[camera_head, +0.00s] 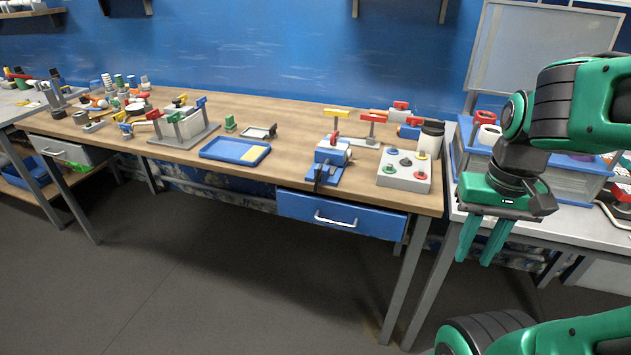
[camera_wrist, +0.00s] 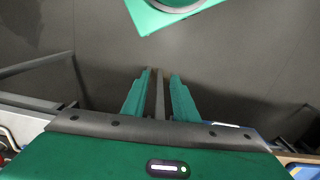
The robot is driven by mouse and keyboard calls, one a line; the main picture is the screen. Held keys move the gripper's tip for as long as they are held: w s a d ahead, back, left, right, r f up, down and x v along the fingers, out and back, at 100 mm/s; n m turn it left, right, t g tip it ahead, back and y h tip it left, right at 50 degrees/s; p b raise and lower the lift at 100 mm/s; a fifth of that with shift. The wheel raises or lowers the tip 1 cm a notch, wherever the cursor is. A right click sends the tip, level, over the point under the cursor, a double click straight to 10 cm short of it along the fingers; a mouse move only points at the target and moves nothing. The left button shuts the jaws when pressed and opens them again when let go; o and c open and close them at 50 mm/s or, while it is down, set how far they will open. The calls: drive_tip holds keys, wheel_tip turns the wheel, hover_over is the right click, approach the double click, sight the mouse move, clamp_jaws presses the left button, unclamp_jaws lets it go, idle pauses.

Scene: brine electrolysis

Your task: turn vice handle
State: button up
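A small blue and grey device (camera_head: 332,153) that looks like the vice stands near the front right of the wooden bench. A yellow bar (camera_head: 336,113) on a post and a red T-shaped handle (camera_head: 372,117) rise at or just behind it; I cannot tell which belongs to the vice. My gripper (camera_head: 476,262) hangs to the right of the bench, well apart from the device and pointing down. In the wrist view its two green fingers (camera_wrist: 161,73) are apart with nothing between them. The vice is not seen in the wrist view.
A grey box with coloured buttons (camera_head: 404,171) and a dark-lidded white bottle (camera_head: 431,138) stand right of the device. A blue tray (camera_head: 235,151) lies to its left. A blue drawer (camera_head: 340,213) is under the bench. The floor (camera_head: 220,270) in front is clear.

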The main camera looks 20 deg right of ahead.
drive_tip(key=w+r+t+h, duration=0.1)
drive_tip(key=w+r, duration=0.1)
drive_tip(key=w, duration=0.7)
drive_tip(key=m+t, duration=0.1)
drive_tip(key=t, duration=0.3)
approach(318, 173)
wheel_tip(318, 173, down, 2)
drive_tip(key=x, duration=1.1)
drive_tip(key=shift+w+d, duration=0.1)
drive_tip(key=shift+w, duration=0.25)
drive_tip(key=shift+r, duration=0.1)
clamp_jaws()
